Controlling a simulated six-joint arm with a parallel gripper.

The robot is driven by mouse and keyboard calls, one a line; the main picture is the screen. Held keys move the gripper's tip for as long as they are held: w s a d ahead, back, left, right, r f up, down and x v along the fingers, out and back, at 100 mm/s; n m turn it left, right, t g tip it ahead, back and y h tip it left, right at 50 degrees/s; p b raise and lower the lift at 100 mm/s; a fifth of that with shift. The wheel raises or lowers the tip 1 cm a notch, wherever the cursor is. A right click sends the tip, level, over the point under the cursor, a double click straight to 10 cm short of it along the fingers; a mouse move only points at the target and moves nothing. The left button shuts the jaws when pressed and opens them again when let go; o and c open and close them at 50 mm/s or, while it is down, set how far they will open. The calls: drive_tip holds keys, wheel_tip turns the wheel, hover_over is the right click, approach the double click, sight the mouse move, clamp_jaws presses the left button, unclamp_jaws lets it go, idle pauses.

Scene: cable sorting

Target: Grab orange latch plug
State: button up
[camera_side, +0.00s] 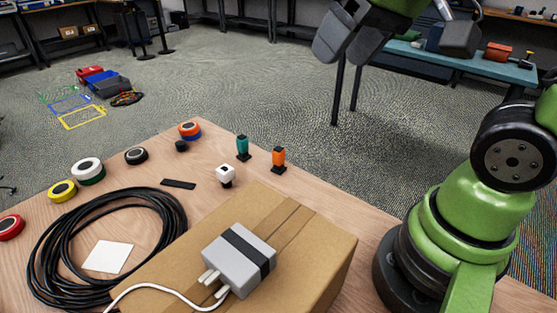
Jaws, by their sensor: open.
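The orange latch plug (279,158) stands upright on the wooden table, behind the cardboard box. It has an orange body on a dark base. A teal plug (242,147) of similar shape stands just left of it. A white plug (226,174) with a dark base stands nearer, to the left. My gripper (400,38) is high above the table at the top of the picture, up and to the right of the orange plug. It is open, with its two dark jaws wide apart and nothing between them.
The cardboard box (318,245) bears a grey adapter (230,268) with a white cord. A black cable coil (48,247) and several tape rolls lie on the left of the wooden table (215,207). The orange plug is close to the table's far edge.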

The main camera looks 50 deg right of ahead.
drive_tip(key=w+d+f+n+g, duration=0.25)
drive_tip(key=w+f, duration=0.25)
drive_tip(key=w, duration=0.3)
drive_tip(key=n+g+h, duration=0.1)
drive_tip(key=n+g, duration=0.1)
drive_tip(key=g, duration=0.1)
hover_over(279, 150)
drive_tip(key=s+a, duration=0.1)
drive_tip(key=s, duration=0.1)
wheel_tip(279, 150, down, 12)
drive_tip(key=f, duration=0.4)
drive_tip(key=w+f, duration=0.1)
drive_tip(key=f, duration=0.1)
drive_tip(key=shift+d+f, duration=0.2)
drive_tip(key=shift+d, duration=0.1)
drive_tip(key=shift+w+d+f, duration=0.1)
drive_tip(key=shift+w+f, duration=0.1)
drive_tip(key=shift+f, duration=0.85)
drive_tip(key=shift+w+d+f, duration=0.1)
drive_tip(key=shift+w+f, duration=0.05)
drive_tip(key=shift+f, duration=0.85)
drive_tip(key=shift+w+f, duration=0.2)
drive_tip(key=shift+f, duration=0.85)
drive_tip(key=shift+c, duration=0.2)
drive_tip(key=c, duration=1)
